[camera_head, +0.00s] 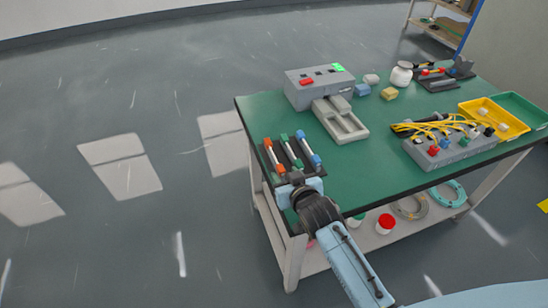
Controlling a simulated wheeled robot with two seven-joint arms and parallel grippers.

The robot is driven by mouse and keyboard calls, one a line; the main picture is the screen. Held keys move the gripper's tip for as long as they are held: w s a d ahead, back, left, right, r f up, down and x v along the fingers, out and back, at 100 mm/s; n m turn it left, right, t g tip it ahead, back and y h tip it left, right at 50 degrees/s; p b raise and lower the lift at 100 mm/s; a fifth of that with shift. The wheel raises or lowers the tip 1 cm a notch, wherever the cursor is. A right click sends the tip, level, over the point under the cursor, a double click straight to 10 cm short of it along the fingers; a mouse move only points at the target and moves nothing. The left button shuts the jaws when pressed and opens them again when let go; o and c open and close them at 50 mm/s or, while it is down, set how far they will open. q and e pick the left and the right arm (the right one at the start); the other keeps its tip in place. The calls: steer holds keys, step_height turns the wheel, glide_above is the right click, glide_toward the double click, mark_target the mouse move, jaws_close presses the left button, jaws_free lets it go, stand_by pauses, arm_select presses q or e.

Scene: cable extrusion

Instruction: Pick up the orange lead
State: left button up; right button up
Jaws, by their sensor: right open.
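The orange lead (273,156) lies on a dark holder at the near left corner of the green tabletop. It has orange ends and a pale middle. A green lead (291,151) and a blue lead (308,150) lie beside it to the right, roughly parallel. My right gripper (292,181) is at the near ends of the leads, close to the orange one. It is open and I see nothing held in it. Its fingers are small here, and I cannot tell whether they touch the lead. My left gripper is out of view.
A grey machine (305,92) with a tray stands behind the leads. A grey block with yellow cables (450,148), a yellow bin (487,113) and a green bin (524,108) are at the right. The green tabletop (365,178) is clear between leads and cable block.

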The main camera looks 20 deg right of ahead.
steer(key=shift+x, duration=0.95)
steer(key=shift+s, duration=0.1)
steer(key=shift+c, duration=0.3)
jaws_close()
steer(key=shift+r, duration=0.1)
